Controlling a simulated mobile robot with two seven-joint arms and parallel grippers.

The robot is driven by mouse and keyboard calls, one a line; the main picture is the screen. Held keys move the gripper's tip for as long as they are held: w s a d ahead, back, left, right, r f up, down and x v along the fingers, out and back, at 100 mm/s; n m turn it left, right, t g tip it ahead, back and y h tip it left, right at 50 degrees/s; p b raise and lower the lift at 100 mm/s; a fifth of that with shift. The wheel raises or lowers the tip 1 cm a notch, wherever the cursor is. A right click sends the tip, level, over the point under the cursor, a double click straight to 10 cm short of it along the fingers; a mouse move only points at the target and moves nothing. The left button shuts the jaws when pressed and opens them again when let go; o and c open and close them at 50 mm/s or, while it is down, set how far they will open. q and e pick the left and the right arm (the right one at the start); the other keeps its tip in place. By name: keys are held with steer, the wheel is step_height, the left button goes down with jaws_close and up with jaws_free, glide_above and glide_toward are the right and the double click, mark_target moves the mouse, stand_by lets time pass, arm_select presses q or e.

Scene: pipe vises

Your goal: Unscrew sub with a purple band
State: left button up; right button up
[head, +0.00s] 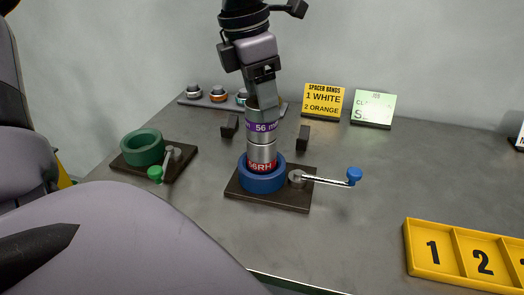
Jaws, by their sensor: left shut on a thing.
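The sub with a purple band (263,127) stands upright in the middle of the head view, with "56" readable on the band. Below it, in line, is a metal part with a red band (262,165) marked "56RH". This lower part sits inside the blue ring vise (262,184). My left gripper (262,101) comes down from above and is shut on the top of the sub, hiding its upper end. My right gripper is not in view.
The blue vise's handle (330,181) sticks out right. An empty green vise (143,149) stands left. Behind are a rack of rings (218,95), two dark blocks (303,138), a yellow sign (323,100) and a green card (374,108). A numbered yellow tray (411,244) is at front right.

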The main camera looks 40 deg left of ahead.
arm_select(q)
steer(key=shift+f+n+b, duration=0.15)
steer(key=shift+n+b, duration=0.15)
steer(key=n+b, duration=0.2)
steer(key=n, duration=0.1)
steer(key=shift+y, duration=0.4)
steer(key=shift+n+b, duration=0.45)
steer(key=shift+n, duration=0.15)
steer(key=n+y+b, duration=0.1)
steer(key=n, duration=0.2)
steer(key=shift+n+b, duration=0.85)
steer(key=shift+n, duration=0.75)
steer(key=shift+n+y, duration=0.4)
steer(key=shift+n, duration=0.6)
steer(key=shift+r+n, duration=0.2)
steer(key=shift+n, duration=0.5)
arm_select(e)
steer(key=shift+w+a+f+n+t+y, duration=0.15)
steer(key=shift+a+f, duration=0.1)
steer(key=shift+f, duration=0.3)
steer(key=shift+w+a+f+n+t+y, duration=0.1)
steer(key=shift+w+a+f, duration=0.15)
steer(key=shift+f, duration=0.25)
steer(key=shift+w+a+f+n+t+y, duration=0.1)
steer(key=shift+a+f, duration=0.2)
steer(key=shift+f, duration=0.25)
